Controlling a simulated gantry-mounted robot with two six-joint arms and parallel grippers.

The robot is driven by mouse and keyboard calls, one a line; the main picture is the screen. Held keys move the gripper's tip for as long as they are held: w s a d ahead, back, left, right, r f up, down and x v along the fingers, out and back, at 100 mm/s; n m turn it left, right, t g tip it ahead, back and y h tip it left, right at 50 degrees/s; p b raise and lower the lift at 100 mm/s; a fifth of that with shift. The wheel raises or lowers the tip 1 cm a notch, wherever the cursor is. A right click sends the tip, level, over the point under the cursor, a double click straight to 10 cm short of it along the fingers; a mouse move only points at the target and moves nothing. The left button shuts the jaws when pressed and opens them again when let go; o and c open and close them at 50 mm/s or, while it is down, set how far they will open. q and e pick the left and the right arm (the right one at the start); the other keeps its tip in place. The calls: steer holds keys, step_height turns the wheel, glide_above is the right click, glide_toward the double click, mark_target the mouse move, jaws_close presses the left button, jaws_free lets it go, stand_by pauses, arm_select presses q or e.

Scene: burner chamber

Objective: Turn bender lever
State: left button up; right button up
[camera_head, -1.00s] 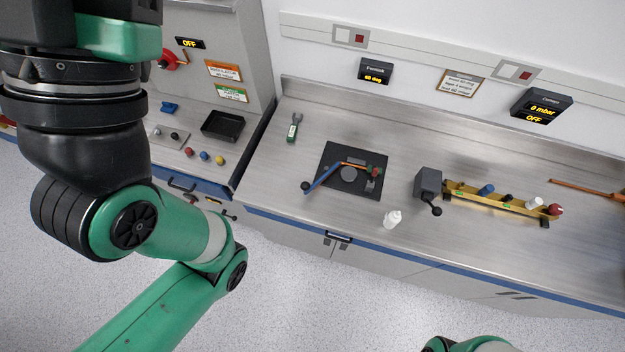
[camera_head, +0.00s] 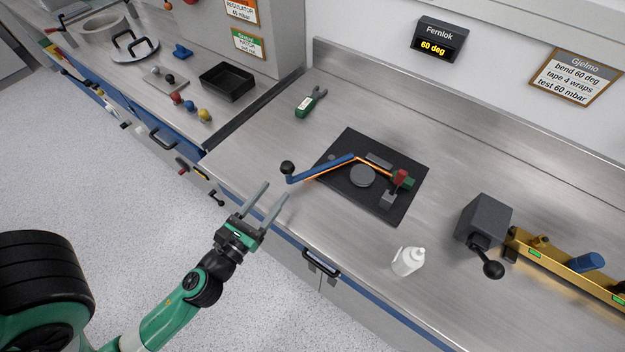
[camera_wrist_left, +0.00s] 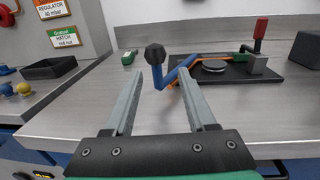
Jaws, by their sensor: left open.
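The bender is a black plate (camera_head: 407,207) on the steel bench, with a grey round die (camera_head: 362,176) and a red-handled clamp (camera_head: 401,178). Its blue lever (camera_head: 322,168) points left and ends in a black knob (camera_head: 287,168). An orange copper tube (camera_head: 371,160) runs along the lever and past the die. My left gripper (camera_head: 266,198) is open and empty at the bench's front edge, just short of the knob. In the left wrist view the knob (camera_wrist_left: 155,54) stands ahead, between the finger lines and beyond the tips. My right gripper is not in view.
A white bottle (camera_head: 408,261) stands right of the bender near the front edge. A grey block with a crank (camera_head: 484,222) and a yellow rail (camera_head: 560,262) lie further right. A display (camera_head: 439,40) reads 60 deg.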

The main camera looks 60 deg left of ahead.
mark_target(292, 166)
arm_select(q)
steer(key=shift+s+a+f, duration=0.1)
steer(key=shift+s+f, duration=0.3)
steer(key=shift+f, duration=0.45)
steer(key=shift+w+a+r, duration=0.15)
steer(key=shift+w+r, duration=0.05)
steer(key=shift+r, duration=0.1)
steer(key=shift+w+a+r+p, duration=0.15)
steer(key=shift+w+p, duration=0.1)
steer(key=shift+p, duration=0.25)
steer(key=p+x, duration=0.3)
steer(key=x, duration=0.6)
steer(key=shift+w+a+p, duration=0.2)
steer(key=shift+w+p, duration=0.15)
steer(key=shift+w+a, duration=0.3)
steer(key=shift+w, duration=0.2)
jaws_close()
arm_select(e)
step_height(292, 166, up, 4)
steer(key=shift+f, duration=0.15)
